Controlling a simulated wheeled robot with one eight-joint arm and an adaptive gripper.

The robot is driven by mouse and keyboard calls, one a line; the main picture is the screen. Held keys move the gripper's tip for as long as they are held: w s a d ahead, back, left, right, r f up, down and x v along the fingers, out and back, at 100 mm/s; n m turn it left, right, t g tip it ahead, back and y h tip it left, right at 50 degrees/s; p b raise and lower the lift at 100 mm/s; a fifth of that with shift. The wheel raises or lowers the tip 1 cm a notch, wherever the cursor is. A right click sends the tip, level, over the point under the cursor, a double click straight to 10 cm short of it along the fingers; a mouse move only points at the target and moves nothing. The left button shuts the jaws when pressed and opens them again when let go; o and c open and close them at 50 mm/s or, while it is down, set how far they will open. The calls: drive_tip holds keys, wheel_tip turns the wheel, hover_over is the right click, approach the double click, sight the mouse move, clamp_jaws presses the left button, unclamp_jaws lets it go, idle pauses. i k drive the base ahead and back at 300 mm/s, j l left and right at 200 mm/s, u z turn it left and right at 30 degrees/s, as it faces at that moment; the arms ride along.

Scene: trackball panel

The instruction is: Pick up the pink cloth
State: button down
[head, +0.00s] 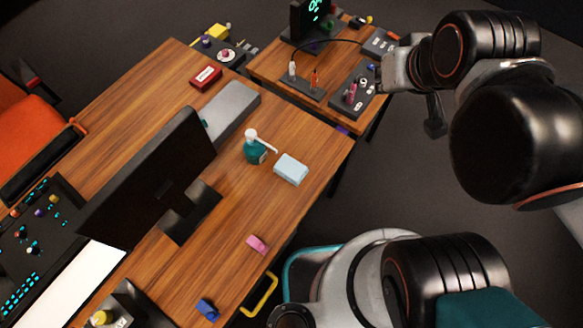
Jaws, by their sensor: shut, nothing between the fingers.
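The pink cloth (257,244) is a small, folded-looking pink piece lying on the wooden desk (232,270), near the desk's right edge at the lower middle of the head view. My gripper (386,76) is at the upper right, at the end of my raised arm. It is shut and empty, well apart from the cloth, near the far table. Its fingers are small in the view and partly hard to make out.
A teal pump bottle (255,152) and a pale blue block (291,169) stand beyond the cloth. A black monitor (150,180) is to the left and a blue object (207,309) nearer. The far table (265,68) holds a dark panel (355,97). Desk around the cloth is clear.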

sight(290, 169)
drive_tip(key=u, duration=3.3)
drive_tip(key=z, duration=0.4)
drive_tip(key=k+l+z, duration=0.1)
drive_tip(key=z, duration=0.75)
drive_tip(key=l+z, duration=0.1)
drive_tip(key=z, duration=0.3)
drive_tip(key=l+z, duration=0.1)
drive_tip(key=z, duration=0.35)
drive_tip(key=k+z, duration=0.35)
drive_tip(key=k, duration=0.15)
drive_tip(key=k+l+z, duration=0.15)
drive_tip(key=k+z, duration=0.2)
drive_tip(key=k, duration=0.15)
